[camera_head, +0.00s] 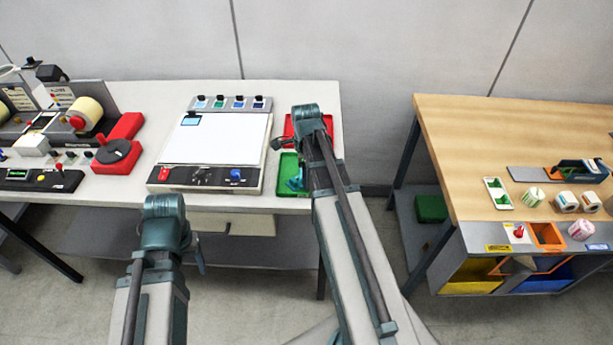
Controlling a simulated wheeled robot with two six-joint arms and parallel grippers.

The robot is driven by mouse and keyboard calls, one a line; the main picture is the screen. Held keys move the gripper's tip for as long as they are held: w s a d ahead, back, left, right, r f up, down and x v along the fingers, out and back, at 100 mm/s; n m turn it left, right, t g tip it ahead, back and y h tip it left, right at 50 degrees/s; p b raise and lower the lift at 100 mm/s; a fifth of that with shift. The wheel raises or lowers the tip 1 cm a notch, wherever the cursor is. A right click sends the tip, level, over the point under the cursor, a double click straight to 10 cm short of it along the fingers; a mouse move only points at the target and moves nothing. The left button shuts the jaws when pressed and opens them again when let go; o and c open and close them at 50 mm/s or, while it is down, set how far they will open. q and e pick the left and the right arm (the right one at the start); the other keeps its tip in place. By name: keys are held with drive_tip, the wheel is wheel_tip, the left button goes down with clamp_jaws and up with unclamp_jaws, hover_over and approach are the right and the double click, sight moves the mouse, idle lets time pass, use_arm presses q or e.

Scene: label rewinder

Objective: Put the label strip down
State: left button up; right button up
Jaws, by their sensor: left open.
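A small light-blue label piece with a dark edge (191,119) lies at the upper left of the white panel on the inspection board (228,140). I cannot tell if it is the label strip. My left gripper (198,256) is open, in front of the table's front edge and mostly hidden by my own arm. My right gripper (294,181) is over the green tray (283,177) at the table's right end. My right arm hides most of it, so its jaws and anything in them cannot be made out.
A red tray (290,127) lies behind the green one. The rewinder (85,112) with its rolls and red knob stands at the left. A wooden table (480,130) with rolls and bins stands at the right, across a floor gap.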

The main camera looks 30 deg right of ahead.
wheel_tip(320, 180, up, 12)
drive_tip(key=p, duration=1.2)
drive_tip(key=s+a+n, duration=0.4)
drive_tip(key=a+n, duration=0.5)
drive_tip(key=s+a+n, duration=0.3)
drive_tip(key=a+n, duration=0.6)
drive_tip(key=s+a+n+h, duration=0.1)
drive_tip(key=s+a+n, duration=0.3)
drive_tip(key=a+n, duration=0.5)
drive_tip(key=shift+s+n, duration=0.35)
drive_tip(key=shift+n, duration=0.25)
